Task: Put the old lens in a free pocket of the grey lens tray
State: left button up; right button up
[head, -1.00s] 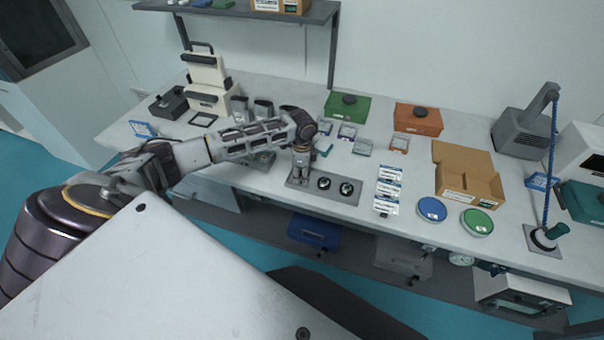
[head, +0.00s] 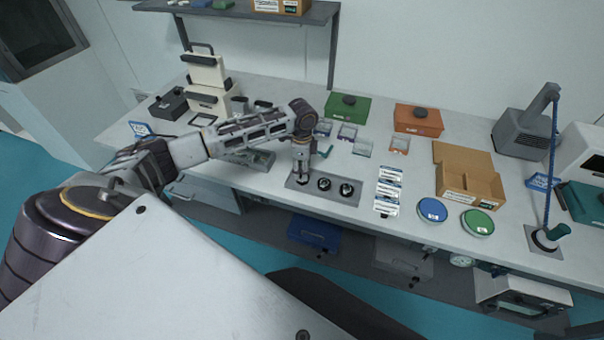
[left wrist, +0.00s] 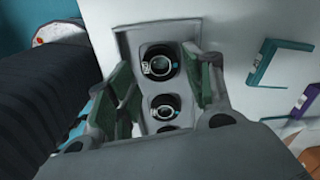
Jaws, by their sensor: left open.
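The grey lens tray (head: 335,195) lies near the front edge of the table. Three dark round lenses sit in its pockets: one at the left end (head: 302,181), one in the middle (head: 324,184) and one at the right (head: 346,189). My left gripper (head: 302,174) points down over the left end, open. In the left wrist view its green-padded fingers (left wrist: 162,76) stand apart on either side of the end lens (left wrist: 159,62), with no visible contact. The second lens (left wrist: 165,106) shows below it. I cannot tell which lens is the old one. My right gripper is not in view.
Several small framed boxes (head: 347,132) lie behind the tray. White printed packets (head: 388,190), a blue round tin (head: 432,210) and an open cardboard box (head: 470,185) stand to the right. Green (head: 347,106) and orange (head: 418,120) boxes stand at the back.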

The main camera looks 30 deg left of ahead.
pick_arm(q)
notch_tip(320, 180, up, 8)
jog(key=shift+r+b, duration=0.25)
jog(key=shift+b, duration=0.15)
dwell(0.7)
